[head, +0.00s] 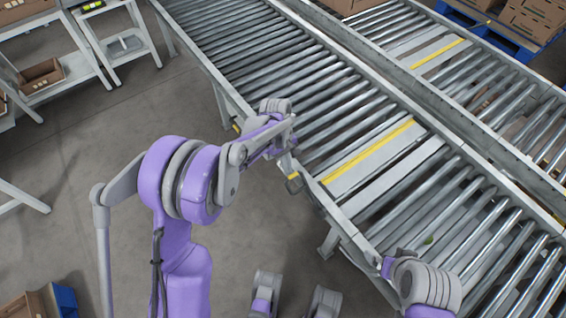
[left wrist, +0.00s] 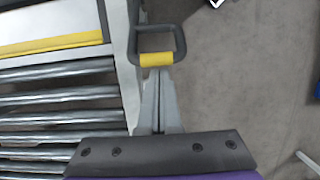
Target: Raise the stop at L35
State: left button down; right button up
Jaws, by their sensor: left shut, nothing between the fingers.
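A grey stop plate with a yellow stripe (head: 368,152) lies across the near roller conveyor, and its striped edge shows in the left wrist view (left wrist: 50,44). A dark loop handle with a yellow grip (left wrist: 156,59) sticks out from the conveyor's side; it also shows in the head view (head: 294,184). My left gripper (left wrist: 158,76) is shut and empty, its fingertips right at the yellow grip; I cannot tell whether they touch. No L35 label is readable. My right gripper (head: 385,267) is small at the lower right, beside the conveyor's edge; its fingers are unclear.
A second conveyor with another yellow-striped plate (head: 437,54) runs parallel behind. Shelves with a cardboard box (head: 40,76) stand at the left. Cartons (head: 535,16) sit on a blue pallet at the top right. The grey floor left of the near conveyor is mostly clear.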

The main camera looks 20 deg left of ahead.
pick_arm(q)
jog(key=shift+s+d+r, duration=0.1)
jog(key=shift+d+r, duration=0.05)
jog(key=shift+r, duration=0.05)
dwell(0.3)
